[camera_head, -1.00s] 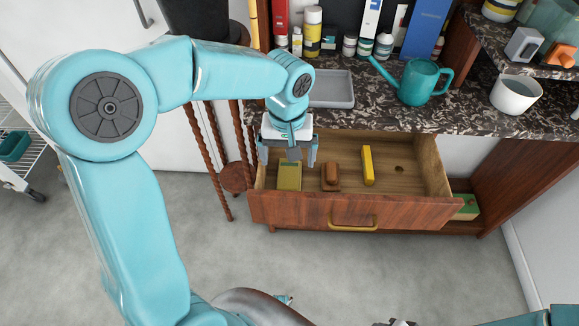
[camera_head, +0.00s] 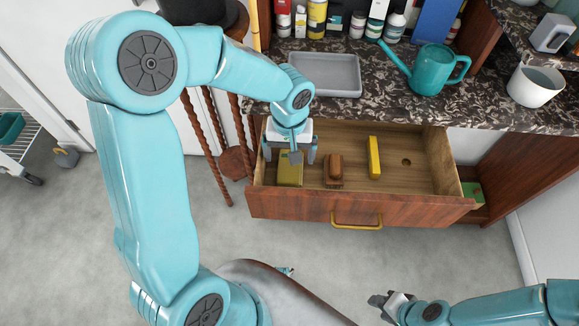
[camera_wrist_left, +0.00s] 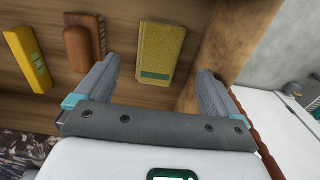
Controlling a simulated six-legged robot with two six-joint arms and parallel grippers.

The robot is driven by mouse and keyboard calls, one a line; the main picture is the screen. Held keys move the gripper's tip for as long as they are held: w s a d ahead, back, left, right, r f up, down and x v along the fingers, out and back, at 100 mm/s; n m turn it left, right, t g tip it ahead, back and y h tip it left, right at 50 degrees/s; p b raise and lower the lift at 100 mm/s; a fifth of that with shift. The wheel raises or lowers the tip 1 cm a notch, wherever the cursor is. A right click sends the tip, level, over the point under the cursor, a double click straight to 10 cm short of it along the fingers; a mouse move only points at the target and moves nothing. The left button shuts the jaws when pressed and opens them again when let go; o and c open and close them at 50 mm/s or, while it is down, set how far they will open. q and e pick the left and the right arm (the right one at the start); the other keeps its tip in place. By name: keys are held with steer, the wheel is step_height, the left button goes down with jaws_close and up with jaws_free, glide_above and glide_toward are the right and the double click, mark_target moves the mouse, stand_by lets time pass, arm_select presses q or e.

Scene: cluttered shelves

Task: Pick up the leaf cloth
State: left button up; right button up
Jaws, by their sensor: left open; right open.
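The leaf cloth looks like the flat olive-yellow rectangle (camera_head: 290,172) at the left end of the open drawer (camera_head: 402,206). In the left wrist view the cloth (camera_wrist_left: 160,50) is textured, with a dark green band at its near end. My left gripper (camera_head: 291,157) is over the drawer's left end, above the cloth. In the left wrist view my left gripper (camera_wrist_left: 156,72) is open and empty, with the cloth showing between its fingers. My right gripper (camera_head: 384,304) is low at the right, away from the drawer.
A brown brush-like block (camera_head: 334,167) and a yellow bar (camera_head: 374,158) lie in the drawer to the cloth's right. The drawer's side wall is close to the left gripper. Above are a grey tray (camera_head: 330,76) and a teal watering can (camera_head: 432,70) on the counter.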

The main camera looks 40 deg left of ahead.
mark_target(289, 169)
arm_select(q)
steer(key=f, duration=0.7)
steer(key=shift+w+a+f, duration=0.15)
steer(key=shift+w+a, duration=0.1)
steer(key=shift+c, duration=0.4)
steer(key=c, duration=1.1)
